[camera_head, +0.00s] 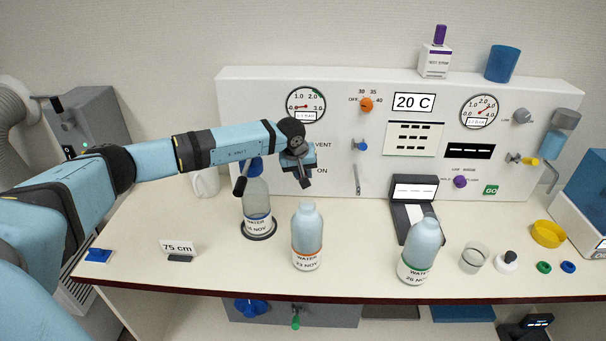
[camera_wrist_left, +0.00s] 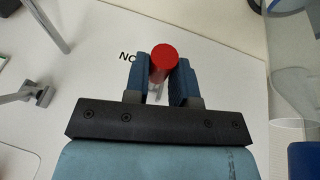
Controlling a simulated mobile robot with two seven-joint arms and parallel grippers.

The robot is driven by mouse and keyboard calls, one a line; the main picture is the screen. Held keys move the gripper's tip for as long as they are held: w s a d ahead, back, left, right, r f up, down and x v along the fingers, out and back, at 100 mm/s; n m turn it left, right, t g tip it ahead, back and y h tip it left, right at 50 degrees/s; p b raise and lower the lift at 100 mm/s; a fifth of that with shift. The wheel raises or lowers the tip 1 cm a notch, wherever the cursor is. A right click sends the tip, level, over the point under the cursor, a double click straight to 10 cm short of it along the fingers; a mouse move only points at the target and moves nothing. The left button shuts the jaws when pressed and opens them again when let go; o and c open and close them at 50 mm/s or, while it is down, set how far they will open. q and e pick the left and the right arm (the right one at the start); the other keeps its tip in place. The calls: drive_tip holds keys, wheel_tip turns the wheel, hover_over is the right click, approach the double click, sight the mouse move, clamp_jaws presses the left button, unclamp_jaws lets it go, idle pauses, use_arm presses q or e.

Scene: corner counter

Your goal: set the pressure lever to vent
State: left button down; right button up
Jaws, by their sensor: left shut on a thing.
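The pressure lever shows only as a red knob (camera_wrist_left: 164,58) in the left wrist view, close beside the "ON" lettering, which appears upside down there. In the head view my left arm hides the lever. My left gripper (camera_head: 304,176) is at the white panel (camera_head: 340,100), in front of the lever's place, with the "VENT" and "ON" labels just to its right, VENT above ON. In the left wrist view its two blue fingers (camera_wrist_left: 162,82) are shut on the red knob, one on each side. My right gripper is in neither view.
A blue knob (camera_head: 360,145) and a tap (camera_head: 357,180) are right of the gripper.

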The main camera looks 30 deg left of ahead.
use_arm(q)
drive_tip(key=shift+w+a+r+g+h+b, duration=0.1)
drive_tip(key=shift+w+r+g+h+b, duration=0.15)
drive_tip(key=shift+r+g, duration=0.2)
drive_tip(key=shift+w+a+r+g+h+b, duration=0.15)
drive_tip(key=shift+r+g+h, duration=0.1)
drive_tip(key=shift+r+g, duration=0.2)
drive_tip(key=shift+w+a+r+n+g+h+b, duration=0.2)
drive_tip(key=shift+w+r+g+h+b, duration=0.1)
drive_tip(key=shift+r+g+h+b, duration=0.25)
drive_tip(key=shift+w+a+r+n+g+h+b, duration=0.15)
drive_tip(key=shift+w+r+g+h+b, duration=0.2)
drive_tip(key=shift+r+g+b, duration=0.35)
drive_tip(key=shift+a+g, duration=0.1)
drive_tip(key=shift+g, duration=0.25)
drive_tip(key=shift+r, duration=0.1)
drive_tip(key=c, duration=0.9)
unclamp_jaws()
drive_tip(key=shift+c, duration=0.2)
wheel_tip(320, 180, up, 20)
drive_tip(key=b, duration=0.3)
